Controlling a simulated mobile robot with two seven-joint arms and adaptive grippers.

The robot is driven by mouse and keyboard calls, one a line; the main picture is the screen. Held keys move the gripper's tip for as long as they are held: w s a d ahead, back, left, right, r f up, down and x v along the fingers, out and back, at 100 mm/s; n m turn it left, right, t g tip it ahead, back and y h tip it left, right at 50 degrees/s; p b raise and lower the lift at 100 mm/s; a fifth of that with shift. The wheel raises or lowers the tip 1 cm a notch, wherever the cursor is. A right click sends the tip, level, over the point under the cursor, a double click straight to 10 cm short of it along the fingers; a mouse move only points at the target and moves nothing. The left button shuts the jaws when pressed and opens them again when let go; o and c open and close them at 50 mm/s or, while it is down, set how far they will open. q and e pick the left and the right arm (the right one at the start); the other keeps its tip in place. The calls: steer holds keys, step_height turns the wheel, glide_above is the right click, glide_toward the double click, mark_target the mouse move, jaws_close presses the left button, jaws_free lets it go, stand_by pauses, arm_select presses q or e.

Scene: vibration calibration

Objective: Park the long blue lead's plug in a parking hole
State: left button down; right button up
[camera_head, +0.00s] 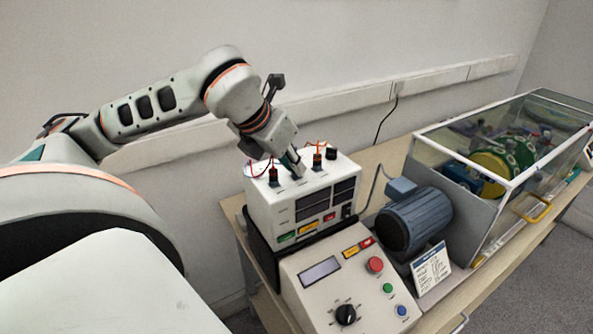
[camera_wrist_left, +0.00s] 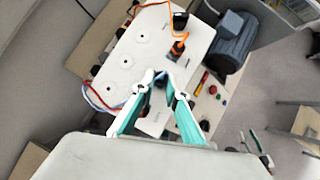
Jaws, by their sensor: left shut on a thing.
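My left gripper (camera_head: 296,168) is over the top of the white instrument box (camera_head: 262,214), near its middle. In the left wrist view the fingertips (camera_wrist_left: 160,78) are close together, shut on the blue lead's plug, which the fingers mostly hide. The blue lead (camera_wrist_left: 118,105) shows as a short pale-blue stretch left of the fingers, beside a red lead (camera_wrist_left: 94,98). Several round parking holes (camera_wrist_left: 139,39) run along the white top, left of and beyond the fingertips. I cannot tell whether the plug touches the top. My right gripper is not in view.
An orange lead's plug (camera_wrist_left: 178,48) stands upright on the box close to the fingertips, with a black part (camera_wrist_left: 180,20) beyond it. A sloped control panel (camera_head: 335,285), a blue motor (camera_head: 415,222) and a glass-walled case (camera_head: 500,170) stand nearby on the table.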

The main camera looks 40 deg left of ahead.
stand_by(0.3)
arm_select(q)
steer(key=shift+d+n+y, duration=0.1)
steer(key=shift+n+y, duration=0.2)
steer(key=shift+n, duration=0.1)
steer(key=shift+d+n+y, duration=0.1)
steer(key=shift+n+y, duration=0.6)
steer(key=shift+n, duration=0.5)
steer(key=shift+n+g, duration=0.3)
steer(key=shift+n, duration=0.1)
steer(key=shift+w+d+n+y, duration=0.1)
steer(key=shift+d+n+y, duration=0.05)
steer(key=shift+n+y, duration=0.5)
steer(key=shift+n+g+y, duration=0.25)
steer(key=shift+n+g, duration=0.15)
steer(key=shift+n, duration=0.25)
steer(key=shift+f+b, duration=0.1)
steer(key=shift+b, duration=0.2)
steer(key=shift+w+d+n+g+y+b, duration=0.1)
steer(key=shift+n+g+y+b, duration=0.4)
steer(key=shift+n+b, duration=0.6)
steer(key=shift+n, duration=0.6)
